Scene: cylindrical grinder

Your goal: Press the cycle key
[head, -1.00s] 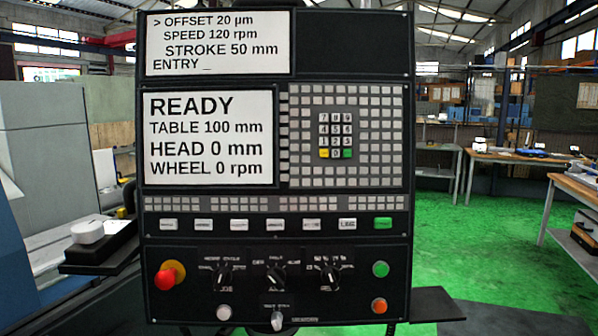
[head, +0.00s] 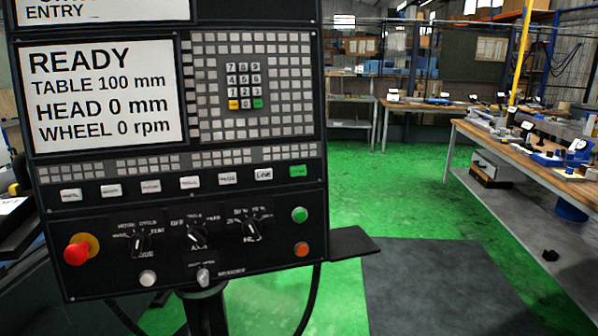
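The black control panel (head: 45,185) fills the left of the head view, tilted slightly. A row of wide keys runs under the screen, white ones with a green key (head: 298,171) at its right end. A round green button (head: 300,214) sits below that key, above an orange button (head: 301,249). The small labels are too blurred to tell which one is the cycle key. The lower screen (head: 105,95) reads READY, TABLE 100 mm, HEAD 0 mm, WHEEL 0 rpm. Neither of my grippers is in view.
A red emergency knob (head: 77,253) and three rotary selectors sit low on the panel. A small dark shelf (head: 352,243) juts from its right side. A wooden workbench (head: 545,158) with tools stands at the right. The green floor (head: 400,190) between is clear, with a grey mat (head: 440,290).

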